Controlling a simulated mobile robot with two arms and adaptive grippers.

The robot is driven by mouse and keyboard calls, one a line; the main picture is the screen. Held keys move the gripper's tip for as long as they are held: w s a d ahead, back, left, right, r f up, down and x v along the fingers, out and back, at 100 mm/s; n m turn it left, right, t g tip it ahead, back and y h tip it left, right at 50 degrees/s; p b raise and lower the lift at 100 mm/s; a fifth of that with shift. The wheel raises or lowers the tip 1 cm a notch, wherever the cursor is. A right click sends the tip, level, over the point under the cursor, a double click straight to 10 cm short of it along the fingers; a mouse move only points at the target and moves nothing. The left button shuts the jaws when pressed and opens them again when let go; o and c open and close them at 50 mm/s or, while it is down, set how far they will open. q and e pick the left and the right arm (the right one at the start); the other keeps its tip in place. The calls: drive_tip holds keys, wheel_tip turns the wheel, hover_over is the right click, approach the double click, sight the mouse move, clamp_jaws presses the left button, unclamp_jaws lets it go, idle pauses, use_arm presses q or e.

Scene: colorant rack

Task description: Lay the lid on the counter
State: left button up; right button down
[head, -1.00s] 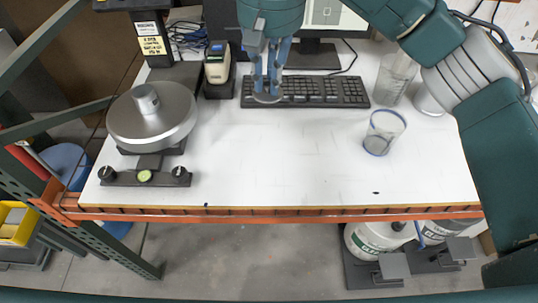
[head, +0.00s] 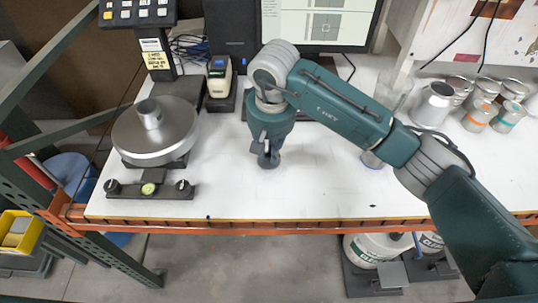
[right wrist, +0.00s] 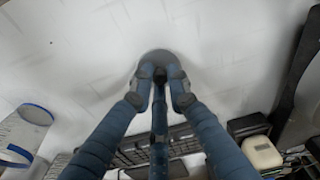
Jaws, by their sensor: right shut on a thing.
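My right gripper (head: 266,152) points down over the white counter (head: 318,196), near the middle. It is shut on a small grey round lid (head: 269,163), which shows at its fingertips. In the right wrist view the dark lid (right wrist: 156,57) sits at the tips of the blue fingers of the gripper (right wrist: 160,74), over the white surface. The lid is low and close to the counter; I cannot tell whether it touches. My left gripper is not in view.
A round metal scale (head: 150,135) stands on the left. Several metal cans stand on the right, with one open can (head: 434,106). The front counter is clear.

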sight(269, 156)
wheel_tip(269, 156, down, 3)
drive_tip(key=shift+r+p, duration=0.1)
drive_tip(key=shift+p, duration=0.2)
drive_tip(key=shift+f, duration=0.2)
drive_tip(key=c, duration=1.7)
unclamp_jaws()
drive_tip(key=shift+r, duration=0.1)
